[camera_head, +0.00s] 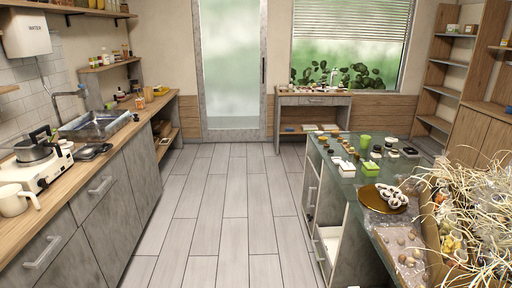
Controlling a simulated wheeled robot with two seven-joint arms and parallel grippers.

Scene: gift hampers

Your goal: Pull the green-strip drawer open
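No green strip can be made out on any drawer in this view. The island (345,188) on the right has grey fronts on its left side, seen at a steep angle. One has an upright pale handle (311,197). Lower and nearer, a white-edged drawer or compartment (330,240) has another handle (318,251); I cannot tell whether it is partly open. The left counter has a grey drawer front with a bar handle (100,186), and a nearer one with a handle (42,252); both look closed. Neither of my grippers is in view.
A clear tiled floor aisle (223,210) runs between the counter and the island to a glass door (231,65). A gold plate (383,198) and small items stand on the island. A tangled straw heap (475,215) fills the right. A table (313,101) stands under the window.

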